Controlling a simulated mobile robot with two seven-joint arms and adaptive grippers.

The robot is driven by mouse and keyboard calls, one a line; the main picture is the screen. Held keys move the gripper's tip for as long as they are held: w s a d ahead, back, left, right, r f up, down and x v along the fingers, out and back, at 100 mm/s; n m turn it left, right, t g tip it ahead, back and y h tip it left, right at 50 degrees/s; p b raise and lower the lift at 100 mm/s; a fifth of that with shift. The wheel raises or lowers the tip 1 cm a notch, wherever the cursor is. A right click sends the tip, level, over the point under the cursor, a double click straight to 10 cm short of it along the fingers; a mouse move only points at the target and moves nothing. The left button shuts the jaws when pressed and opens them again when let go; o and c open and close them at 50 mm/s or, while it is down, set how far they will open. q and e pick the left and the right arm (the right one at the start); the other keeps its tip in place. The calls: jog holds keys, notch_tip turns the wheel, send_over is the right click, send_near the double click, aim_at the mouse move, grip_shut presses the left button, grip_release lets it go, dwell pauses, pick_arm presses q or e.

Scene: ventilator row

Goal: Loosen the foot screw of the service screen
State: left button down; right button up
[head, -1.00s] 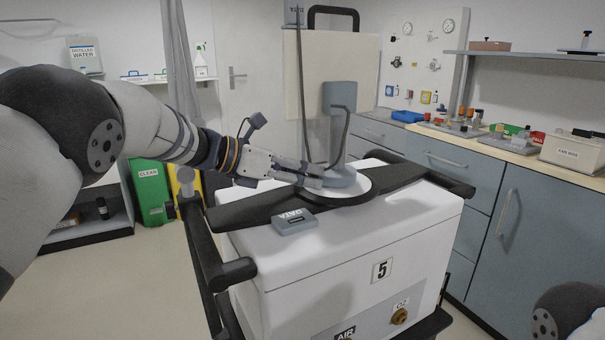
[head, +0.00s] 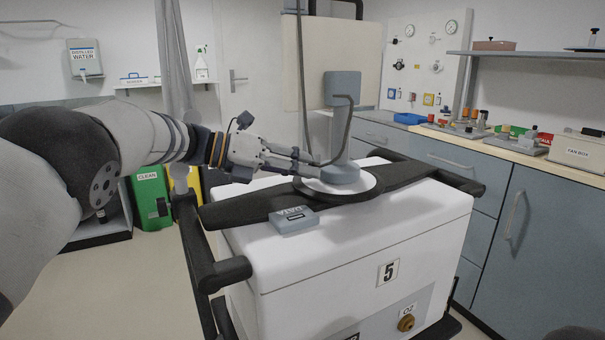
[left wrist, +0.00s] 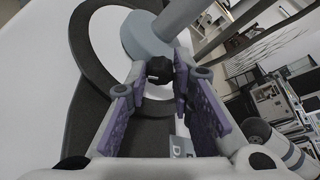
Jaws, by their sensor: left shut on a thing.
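The service screen (head: 342,88) stands on a grey post (head: 341,150) with a round foot (head: 340,174) on a white disc with a dark rim, on top of the white ventilator cart (head: 350,235). My left gripper (head: 317,165) reaches in from the left, its fingers low beside the foot. In the left wrist view, a black knob, the foot screw (left wrist: 160,69), sits between the fingertips next to the grey foot (left wrist: 147,38). The gripper is shut on it. The screw is too small to make out in the head view. My right gripper is not in view.
A grey DATA box (head: 293,219) lies on the cart's near left edge. A dark cable hangs by the screen post. Black rails (head: 222,272) flank the cart. Behind right is a counter with small parts and a FAN BOX (head: 577,151).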

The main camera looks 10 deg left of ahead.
pick_arm(q)
jog(key=c, duration=1.4)
grip_release()
jog(key=v, duration=0.7)
jog(key=shift+s+a+r, duration=0.15)
jog(key=shift+a+r, duration=0.05)
jog(key=shift+a, duration=0.15)
jog(key=shift+a, duration=0.15)
